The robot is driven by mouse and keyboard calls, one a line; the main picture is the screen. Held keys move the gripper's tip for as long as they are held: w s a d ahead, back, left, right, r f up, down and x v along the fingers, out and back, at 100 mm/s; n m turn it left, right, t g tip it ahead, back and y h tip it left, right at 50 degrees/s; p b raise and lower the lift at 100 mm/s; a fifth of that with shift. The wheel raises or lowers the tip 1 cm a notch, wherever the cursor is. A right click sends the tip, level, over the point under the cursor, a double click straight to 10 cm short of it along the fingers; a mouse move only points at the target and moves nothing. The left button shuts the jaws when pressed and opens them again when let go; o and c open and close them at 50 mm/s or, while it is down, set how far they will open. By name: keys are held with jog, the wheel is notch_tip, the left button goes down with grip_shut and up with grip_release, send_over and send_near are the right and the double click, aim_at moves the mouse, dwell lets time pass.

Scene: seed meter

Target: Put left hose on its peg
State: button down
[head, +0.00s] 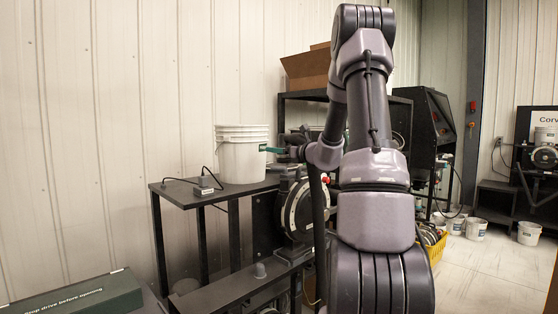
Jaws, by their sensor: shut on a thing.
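My gripper (292,153) is at the end of my arm, just right of the white bucket, small and partly hidden by my wrist. It is shut on what looks like the upper end of a black hose, the left hose (319,215), which hangs down from it beside the round seed meter housing (294,210). I cannot make out the peg; my arm covers much of the machine.
A white bucket (242,160) and a small grey box with a cable (207,184) stand on a dark table (172,191). A cardboard box (305,68) sits on a shelf behind. A dark green case (75,297) is at the lower left. The floor at right is mostly open.

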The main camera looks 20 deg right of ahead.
jog(key=shift+r, duration=2.55)
jog(key=s+a+f, duration=0.3)
jog(key=a+f, duration=0.4)
jog(key=f, duration=0.4)
jog(key=s+a+f, duration=0.3)
jog(key=a+f, duration=0.3)
jog(key=f, duration=0.5)
jog(key=shift+s+f+n+g+y, duration=0.1)
jog(key=shift+f+n+g+y, duration=0.9)
jog(key=shift+f, duration=2.55)
jog(key=shift+w+f+n+g+y, duration=0.1)
jog(key=shift+f+n+g+y, duration=0.65)
jog(key=shift+f, duration=2.75)
jog(key=shift+s+f+n+g+y, duration=0.1)
jog(key=shift+f+n+g+y, duration=0.5)
jog(key=shift+f+y, duration=2.05)
jog(key=shift+f+n+t+h, duration=0.25)
jog(key=shift+f+h, duration=0.65)
jog(key=shift+f, duration=0.5)
grip_release()
jog(key=v, duration=1.1)
